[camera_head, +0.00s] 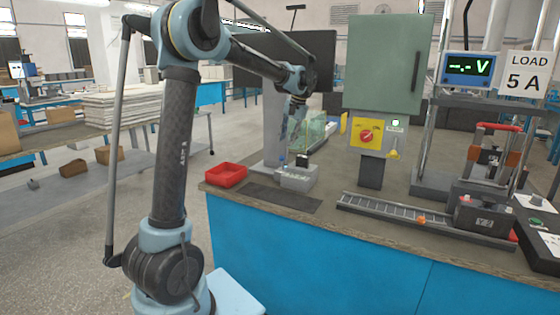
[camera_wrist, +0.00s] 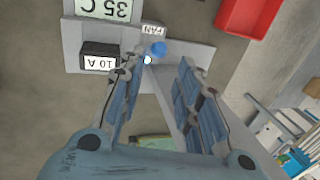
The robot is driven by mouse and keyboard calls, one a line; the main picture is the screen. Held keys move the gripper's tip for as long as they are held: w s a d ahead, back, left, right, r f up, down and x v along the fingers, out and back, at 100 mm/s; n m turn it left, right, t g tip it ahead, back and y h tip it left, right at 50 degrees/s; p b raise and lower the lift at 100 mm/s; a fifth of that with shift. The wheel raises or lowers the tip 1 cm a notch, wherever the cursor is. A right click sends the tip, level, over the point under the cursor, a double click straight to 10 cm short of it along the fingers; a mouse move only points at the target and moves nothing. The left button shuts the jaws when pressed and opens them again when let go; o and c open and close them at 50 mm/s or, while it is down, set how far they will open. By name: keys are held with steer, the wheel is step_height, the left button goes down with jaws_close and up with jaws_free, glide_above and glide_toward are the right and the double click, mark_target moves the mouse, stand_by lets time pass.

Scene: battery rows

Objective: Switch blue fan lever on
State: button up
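The blue fan lever knob (camera_wrist: 159,48) shows in the wrist view beside a white FAN label (camera_wrist: 153,30), on a grey plate (camera_wrist: 192,55). A small pale round spot lies just below the knob. My gripper (camera_wrist: 161,64) is open and empty, its two blue fingers apart, with the knob between and just beyond their tips in this picture. Whether they touch it cannot be told. In the head view, my gripper (camera_head: 295,125) points down over the bench near the grey fixture, where a small blue spot shows. The lever's position is not clear.
A 35 C display (camera_wrist: 104,8) and a black 10 A box (camera_wrist: 99,61) sit left of the lever in the wrist view. A red tray (camera_head: 226,175) is nearby. A cabinet (camera_head: 388,62) and yellow switch panel (camera_head: 355,133) stand to the right.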

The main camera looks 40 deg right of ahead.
mark_target(282, 157)
steer(key=x, duration=1.1)
steer(key=shift+c, duration=0.2)
jaws_close()
